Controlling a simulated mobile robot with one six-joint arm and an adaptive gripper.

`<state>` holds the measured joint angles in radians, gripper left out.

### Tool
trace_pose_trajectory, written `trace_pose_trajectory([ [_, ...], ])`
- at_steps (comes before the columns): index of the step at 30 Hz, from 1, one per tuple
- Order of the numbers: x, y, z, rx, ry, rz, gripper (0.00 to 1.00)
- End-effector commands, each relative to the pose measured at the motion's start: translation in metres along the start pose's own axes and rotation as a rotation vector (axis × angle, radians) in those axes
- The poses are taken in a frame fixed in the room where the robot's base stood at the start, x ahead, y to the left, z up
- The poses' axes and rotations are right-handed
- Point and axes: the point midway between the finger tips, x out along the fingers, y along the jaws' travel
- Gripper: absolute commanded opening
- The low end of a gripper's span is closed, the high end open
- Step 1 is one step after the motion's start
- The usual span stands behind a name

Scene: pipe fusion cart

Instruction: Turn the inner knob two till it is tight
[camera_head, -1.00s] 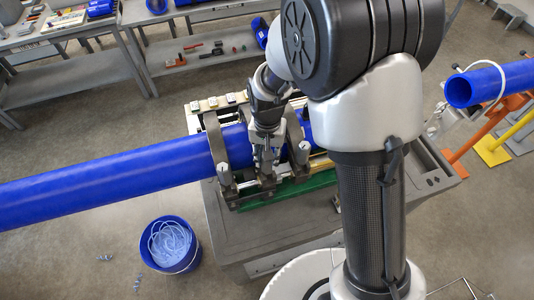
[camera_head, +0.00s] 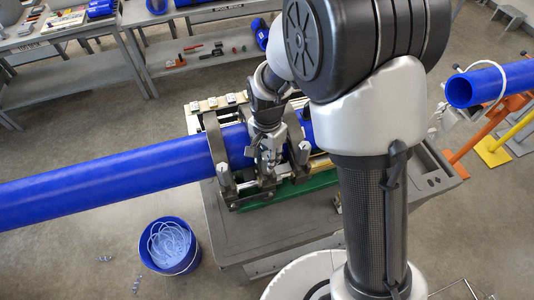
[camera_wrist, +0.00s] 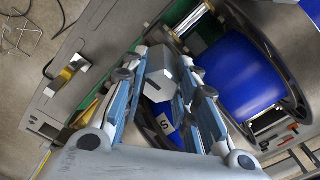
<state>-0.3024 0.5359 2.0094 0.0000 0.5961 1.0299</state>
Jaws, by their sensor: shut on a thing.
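The blue pipe (camera_head: 110,181) lies clamped in the fusion machine on the cart (camera_head: 262,232). My gripper (camera_head: 267,163) reaches down over the middle of the machine, at one of the inner clamps. In the wrist view my gripper (camera_wrist: 158,78) is shut on a grey blocky knob (camera_wrist: 161,63), with one finger on each side of it. The knob's lower part and its thread are hidden. I cannot tell how tight it is. Outer clamp knobs stand on the left (camera_head: 226,180) and the right (camera_head: 303,152) in the head view.
A blue bucket (camera_head: 171,268) with pale coils stands on the floor left of the cart. Workbenches with tools are at the back. Another blue pipe (camera_head: 487,85) rests on orange and yellow stands at right. Neighbouring clamps sit close around my gripper.

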Motion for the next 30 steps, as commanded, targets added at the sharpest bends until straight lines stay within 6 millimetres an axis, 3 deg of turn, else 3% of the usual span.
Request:
trace_pose_trajectory([
  [9,0.0001,0.0002,0.0001,0.043,0.000,0.000,0.03],
  [17,0.0003,0.0002,0.0001,0.275,0.000,0.001,0.03],
  [30,0.0002,0.0002,0.0001,0.385,0.000,0.001,0.03],
])
